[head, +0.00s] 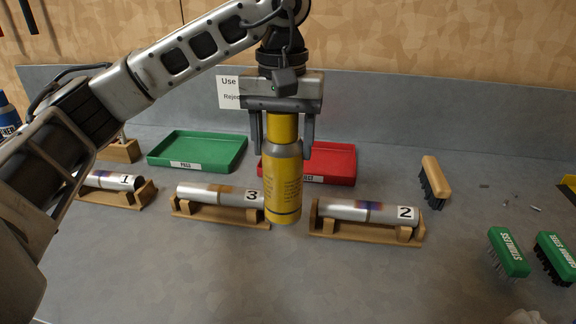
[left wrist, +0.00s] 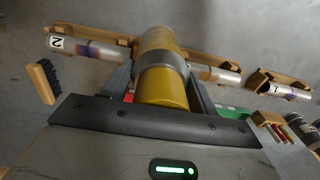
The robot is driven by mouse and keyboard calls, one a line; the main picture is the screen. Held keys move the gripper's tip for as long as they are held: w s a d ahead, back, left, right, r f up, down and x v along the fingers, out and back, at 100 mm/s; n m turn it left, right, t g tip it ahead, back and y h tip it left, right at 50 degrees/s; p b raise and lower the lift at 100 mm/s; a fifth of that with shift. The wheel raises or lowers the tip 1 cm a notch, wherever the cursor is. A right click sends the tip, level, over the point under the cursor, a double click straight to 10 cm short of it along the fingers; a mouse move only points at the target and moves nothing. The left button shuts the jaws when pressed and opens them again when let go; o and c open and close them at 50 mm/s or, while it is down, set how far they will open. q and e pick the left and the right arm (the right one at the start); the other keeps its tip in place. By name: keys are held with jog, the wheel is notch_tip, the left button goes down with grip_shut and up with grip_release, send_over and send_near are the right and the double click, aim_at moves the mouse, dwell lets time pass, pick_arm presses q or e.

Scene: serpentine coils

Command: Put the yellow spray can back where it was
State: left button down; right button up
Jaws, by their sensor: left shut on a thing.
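The yellow spray can (head: 284,185) is upright, with a yellow cap and a grey shoulder band. My left gripper (head: 283,145) comes down from above and is shut on it around the cap and shoulder. The can hangs between the tube marked 3 and the tube marked 2 in the head view; I cannot tell whether its base touches the bench. In the left wrist view the can (left wrist: 163,80) stands out between the fingers of my left gripper (left wrist: 160,85). My right gripper is not in view.
Wooden cradles hold tube 1 (head: 110,180), tube 3 (head: 215,194) and tube 2 (head: 365,212). Behind are a green tray (head: 197,166) and a red tray (head: 345,165). A wooden brush (head: 434,180) and green brushes (head: 509,252) lie right. The front bench is clear.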

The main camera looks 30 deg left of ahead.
pick_arm(q)
jog(key=w+f, duration=0.2)
jog(key=shift+w+a+f+p, duration=0.1)
jog(key=shift+w+f+p, duration=0.15)
jog(key=shift+f+p, duration=0.1)
jog(key=shift+w+f, duration=0.15)
jog(key=shift+f, duration=0.8)
jog(key=shift+w+f, duration=0.15)
jog(key=shift+f, duration=0.85)
jog(key=c, duration=0.8)
grip_release()
jog(key=shift+f, duration=0.15)
jog(key=shift+c, duration=0.2)
jog(key=o, duration=0.4)
